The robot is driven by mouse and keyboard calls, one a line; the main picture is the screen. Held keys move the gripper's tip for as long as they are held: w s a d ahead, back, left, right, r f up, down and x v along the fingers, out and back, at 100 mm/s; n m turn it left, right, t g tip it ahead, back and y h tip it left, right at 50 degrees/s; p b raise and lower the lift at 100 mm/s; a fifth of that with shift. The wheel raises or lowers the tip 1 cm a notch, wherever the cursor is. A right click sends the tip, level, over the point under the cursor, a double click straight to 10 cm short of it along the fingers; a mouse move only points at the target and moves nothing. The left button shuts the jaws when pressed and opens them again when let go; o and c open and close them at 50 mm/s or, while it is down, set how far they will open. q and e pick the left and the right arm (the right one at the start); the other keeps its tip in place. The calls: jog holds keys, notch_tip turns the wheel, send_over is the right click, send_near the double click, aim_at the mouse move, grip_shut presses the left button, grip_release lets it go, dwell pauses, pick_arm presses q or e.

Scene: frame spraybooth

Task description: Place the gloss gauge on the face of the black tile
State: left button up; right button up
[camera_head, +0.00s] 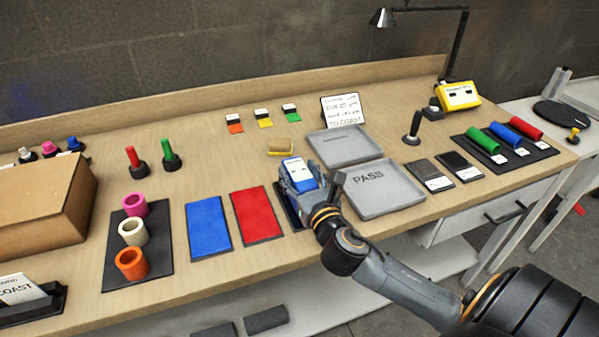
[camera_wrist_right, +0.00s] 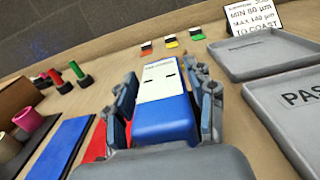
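The gloss gauge (camera_head: 299,174), a blue block with a white top and small dark displays, is between the fingers of my right gripper (camera_head: 298,184). In the right wrist view the gauge (camera_wrist_right: 163,105) fills the space between the fingers (camera_wrist_right: 164,110), which look closed against its sides. The black tile (camera_head: 286,212) lies right of the red tile, mostly hidden under my right gripper and the gauge. I cannot tell whether the gauge touches the tile. My left gripper is not in view.
The blue tile (camera_head: 208,228) and red tile (camera_head: 257,215) lie to the left. Grey trays, one marked PASS (camera_head: 385,202), stand close on the right. A small tan-and-yellow object (camera_head: 280,147) lies behind the gauge. A cardboard box (camera_head: 40,205) stands at far left.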

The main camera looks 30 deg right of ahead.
jog(key=shift+o, duration=0.4)
jog(key=shift+r, duration=0.2)
jog(key=v, duration=1)
jog(key=shift+s+b, duration=0.2)
jog(key=shift+b, duration=0.2)
jog(key=shift+v, duration=0.9)
jog(key=shift+f, duration=0.1)
